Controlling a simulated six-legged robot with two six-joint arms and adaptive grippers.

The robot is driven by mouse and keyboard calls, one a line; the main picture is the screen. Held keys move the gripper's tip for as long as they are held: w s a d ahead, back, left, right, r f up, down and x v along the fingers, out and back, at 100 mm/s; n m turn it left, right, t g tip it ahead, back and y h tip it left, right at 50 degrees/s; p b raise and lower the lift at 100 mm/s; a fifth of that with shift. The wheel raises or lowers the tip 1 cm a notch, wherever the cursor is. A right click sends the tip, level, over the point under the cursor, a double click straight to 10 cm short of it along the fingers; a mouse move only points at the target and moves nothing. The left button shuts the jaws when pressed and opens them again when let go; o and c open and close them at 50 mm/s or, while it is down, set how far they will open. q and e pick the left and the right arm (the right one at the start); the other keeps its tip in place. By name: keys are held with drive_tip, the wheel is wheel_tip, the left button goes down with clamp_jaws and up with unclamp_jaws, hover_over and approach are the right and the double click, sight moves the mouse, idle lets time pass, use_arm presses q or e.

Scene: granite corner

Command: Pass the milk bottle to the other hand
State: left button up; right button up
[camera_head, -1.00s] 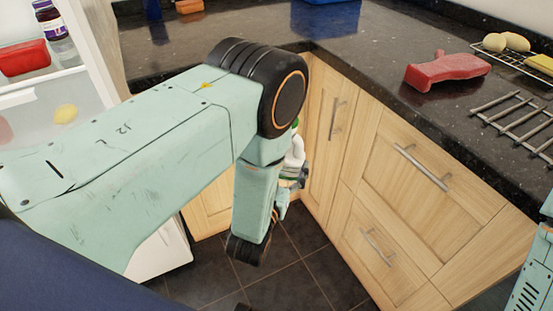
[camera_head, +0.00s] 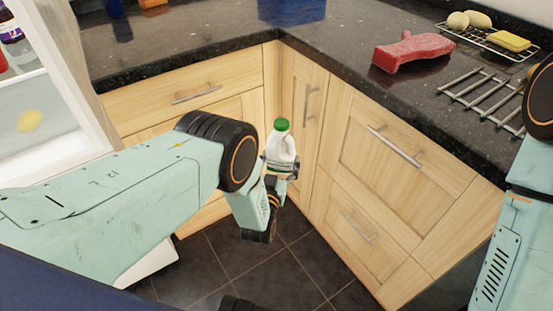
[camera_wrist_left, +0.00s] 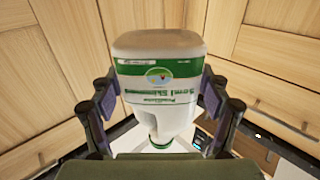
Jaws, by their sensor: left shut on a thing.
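The milk bottle (camera_head: 281,146) is white with a green cap and stands upright in the head view, in front of the corner cabinets. My left gripper (camera_head: 280,172) is shut on its lower part and holds it in the air, below counter height. In the left wrist view the bottle (camera_wrist_left: 158,85) appears upside down, with a green and white label, between the two fingers of my left gripper (camera_wrist_left: 158,100). My right arm shows at the right edge of the head view; its gripper is out of the picture.
A dark granite counter (camera_head: 200,50) runs round the corner above wooden cabinets (camera_head: 372,170) with bar handles. A red object (camera_head: 412,52), a wire rack with a yellow sponge (camera_head: 509,40) and metal bars (camera_head: 482,92) are on it. An open fridge (camera_head: 60,110) stands at left.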

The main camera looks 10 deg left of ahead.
use_arm(q)
drive_tip(key=s+d+r+m+g+h, duration=0.1)
drive_tip(key=s+d+r+m+h, duration=0.2)
drive_tip(key=s+r, duration=0.5)
drive_tip(key=s+d+r+m+g+h, duration=0.2)
drive_tip(key=s+r+h, duration=0.3)
drive_tip(key=r, duration=0.5)
drive_tip(key=s+d+r+m+g+h, duration=0.1)
drive_tip(key=s+d+r+m+h, duration=0.2)
drive_tip(key=s+r, duration=0.5)
drive_tip(key=shift+w+f+m+g+h, duration=0.7)
drive_tip(key=shift+m+g+h, duration=0.65)
drive_tip(key=shift+g, duration=0.8)
drive_tip(key=shift+w+f+m+g+h, duration=0.7)
drive_tip(key=shift+m+g+h, duration=0.3)
drive_tip(key=shift+m+g, duration=0.9)
drive_tip(key=shift+w+f+m+g+h, duration=0.7)
drive_tip(key=shift+m+g+h, duration=0.55)
drive_tip(key=shift+g, duration=1.1)
